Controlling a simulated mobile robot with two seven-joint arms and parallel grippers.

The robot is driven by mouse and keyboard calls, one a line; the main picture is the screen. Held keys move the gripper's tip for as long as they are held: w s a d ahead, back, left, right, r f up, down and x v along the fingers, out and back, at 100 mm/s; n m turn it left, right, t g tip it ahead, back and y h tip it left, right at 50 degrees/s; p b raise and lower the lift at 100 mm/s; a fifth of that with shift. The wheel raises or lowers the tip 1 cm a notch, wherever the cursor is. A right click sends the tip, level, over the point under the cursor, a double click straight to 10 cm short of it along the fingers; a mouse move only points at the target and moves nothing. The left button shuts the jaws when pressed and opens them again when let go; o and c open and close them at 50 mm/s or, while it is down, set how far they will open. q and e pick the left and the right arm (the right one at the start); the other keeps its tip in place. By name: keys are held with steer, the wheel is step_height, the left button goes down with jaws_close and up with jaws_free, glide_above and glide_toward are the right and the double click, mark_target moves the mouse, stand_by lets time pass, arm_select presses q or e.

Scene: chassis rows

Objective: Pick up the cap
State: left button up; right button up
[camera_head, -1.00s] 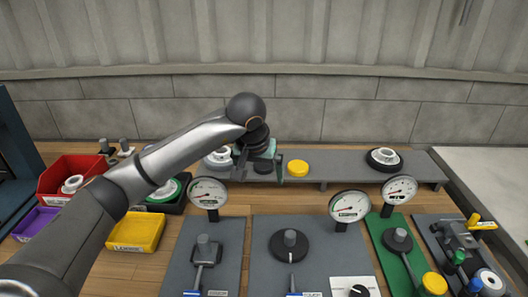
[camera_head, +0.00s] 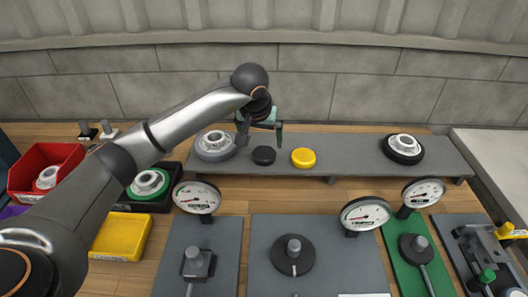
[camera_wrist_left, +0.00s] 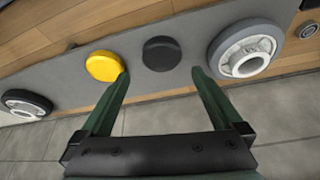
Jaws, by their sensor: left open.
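Two cap-like discs sit on the grey raised shelf (camera_head: 345,150): a black one (camera_head: 264,155) and a yellow one (camera_head: 303,158) to its right. Which one the task means by the cap, I cannot tell. My left gripper (camera_head: 260,139) is open and empty, with its fingers spread above and behind the black disc. In the left wrist view, the black disc (camera_wrist_left: 161,53) lies just beyond the gap between the fingertips (camera_wrist_left: 160,76). The yellow disc (camera_wrist_left: 104,66) lies by the left fingertip there; contact cannot be told. My right gripper is not in view.
A grey wheel-like part (camera_head: 215,146) stands left of the black disc, and a black-rimmed one (camera_head: 403,148) at the shelf's right. Gauges (camera_head: 197,197) stand in front. Red (camera_head: 42,160) and yellow (camera_head: 120,238) bins are at left. The shelf between yellow disc and black-rimmed part is clear.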

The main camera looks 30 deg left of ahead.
mark_target(264, 151)
arm_select(q)
steer(key=x, duration=0.8)
steer(key=shift+w+a+r, duration=0.15)
steer(key=shift+w+a, duration=0.1)
steer(key=shift+w, duration=0.05)
steer(key=shift+r, duration=0.1)
steer(key=c, duration=1.1)
